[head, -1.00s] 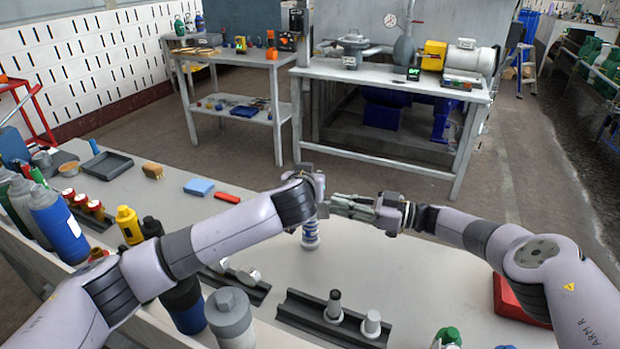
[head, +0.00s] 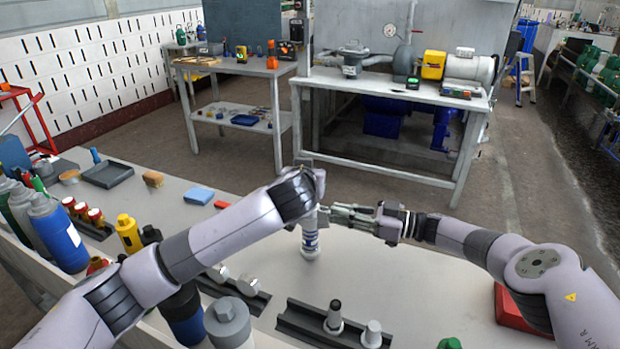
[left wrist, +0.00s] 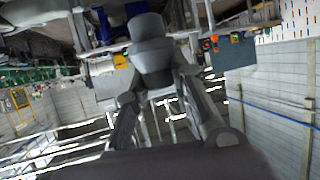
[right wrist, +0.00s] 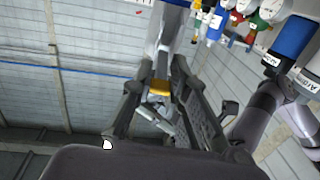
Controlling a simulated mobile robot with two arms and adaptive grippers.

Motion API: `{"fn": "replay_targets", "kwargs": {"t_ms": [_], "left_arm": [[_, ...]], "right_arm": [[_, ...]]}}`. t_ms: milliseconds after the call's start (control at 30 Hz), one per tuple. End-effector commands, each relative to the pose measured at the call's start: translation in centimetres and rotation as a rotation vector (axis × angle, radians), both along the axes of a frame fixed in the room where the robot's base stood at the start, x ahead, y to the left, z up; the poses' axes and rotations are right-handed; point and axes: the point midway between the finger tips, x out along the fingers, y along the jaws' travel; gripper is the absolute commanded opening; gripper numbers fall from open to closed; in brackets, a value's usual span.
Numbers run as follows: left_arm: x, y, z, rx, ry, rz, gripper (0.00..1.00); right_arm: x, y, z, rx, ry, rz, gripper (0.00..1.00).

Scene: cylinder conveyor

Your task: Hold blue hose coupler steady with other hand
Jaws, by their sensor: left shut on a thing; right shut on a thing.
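The blue hose coupler (head: 310,241), a white and blue upright cylinder, shows below my left gripper (head: 312,202) in the head view. My left gripper is shut on it from above, hiding its upper part. My right gripper (head: 332,213) comes in level from the right and is shut with its fingertips at the coupler's upper part; the exact contact is hidden. The left wrist view shows the left fingers (left wrist: 160,105) around a dark grey shape. In the right wrist view the right fingers (right wrist: 165,95) have grey and yellow parts between them.
Dark grey racks with upright pieces (head: 334,318) stand along the near table (head: 410,275). Bottles (head: 60,232) crowd its left end. A blue block (head: 199,195) and a red box (head: 512,308) lie on the table. The tabletop around the coupler is mostly clear.

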Motion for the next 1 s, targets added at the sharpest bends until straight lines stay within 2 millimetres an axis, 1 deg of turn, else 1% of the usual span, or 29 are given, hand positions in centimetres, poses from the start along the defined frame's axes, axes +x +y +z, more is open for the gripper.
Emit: {"fn": "replay_targets", "kwargs": {"t_ms": [33,267,600,833,1000], "left_arm": [[0.0,0.0,0.5,-0.002,-0.002,0.0,0.0],[0.0,0.0,1.3,0.0,-0.001,0.0,0.0],[0.0,0.0,3.4,-0.002,-0.001,0.001,0.0],[0.0,0.0,4.2,0.0,-0.002,0.0,0.0],[0.0,0.0,5.5,-0.002,-0.002,0.001,0.0]], "right_arm": [[0.0,0.0,0.0,0.0,0.0,-0.001,0.0],[0.0,0.0,0.0,0.0,0.0,-0.001,0.0],[0.0,0.0,0.0,0.0,0.0,-0.001,0.0],[0.0,0.0,0.0,0.0,-0.001,-0.001,0.0],[0.0,0.0,0.0,0.0,-0.001,-0.001,0.0]]}}
